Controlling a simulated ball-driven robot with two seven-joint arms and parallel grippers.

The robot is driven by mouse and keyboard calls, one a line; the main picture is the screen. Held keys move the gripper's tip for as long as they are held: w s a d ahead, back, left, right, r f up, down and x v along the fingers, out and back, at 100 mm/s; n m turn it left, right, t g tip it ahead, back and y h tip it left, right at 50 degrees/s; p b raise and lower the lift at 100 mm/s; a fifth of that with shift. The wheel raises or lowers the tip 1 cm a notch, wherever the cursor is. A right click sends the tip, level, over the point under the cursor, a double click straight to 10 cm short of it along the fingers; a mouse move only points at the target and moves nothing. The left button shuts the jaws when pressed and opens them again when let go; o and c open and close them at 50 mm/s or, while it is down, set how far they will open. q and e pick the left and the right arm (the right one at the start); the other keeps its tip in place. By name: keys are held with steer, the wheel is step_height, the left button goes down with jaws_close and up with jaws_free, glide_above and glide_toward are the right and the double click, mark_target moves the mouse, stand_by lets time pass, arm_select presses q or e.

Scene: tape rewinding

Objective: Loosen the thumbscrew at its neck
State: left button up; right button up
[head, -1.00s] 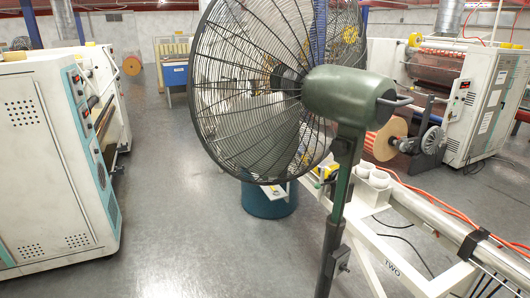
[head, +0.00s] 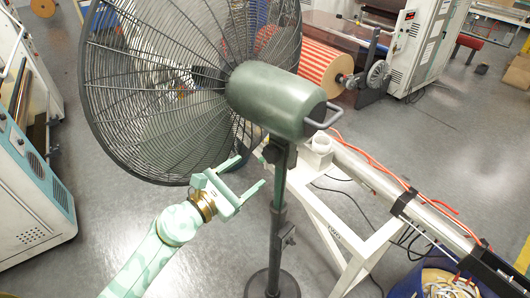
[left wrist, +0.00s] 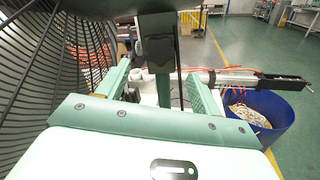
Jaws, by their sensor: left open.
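A large black-caged pedestal fan (head: 185,85) with a green motor housing (head: 275,100) stands in front of me. Below the housing is its dark neck joint (head: 278,153) on a green pole (head: 278,190); the neck also shows in the left wrist view (left wrist: 158,50). I cannot make out the thumbscrew clearly at the neck. A dark clamp with a small knob (head: 290,238) sits lower on the pole. My left gripper (head: 252,171) is open and empty, its fingers pointing at the pole just below the neck. In the wrist view the neck shows between the fingers, apart from them. My right gripper is out of view.
A white frame with a long metal rail (head: 365,180) and orange cables stands right behind the pole. A blue bin (head: 440,280) is at lower right. A white machine (head: 30,185) is at left. The fan's round base (head: 272,287) stands on open grey floor.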

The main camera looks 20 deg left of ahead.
mark_target(268, 157)
arm_select(q)
steer(key=x, duration=0.8)
steer(key=c, duration=1)
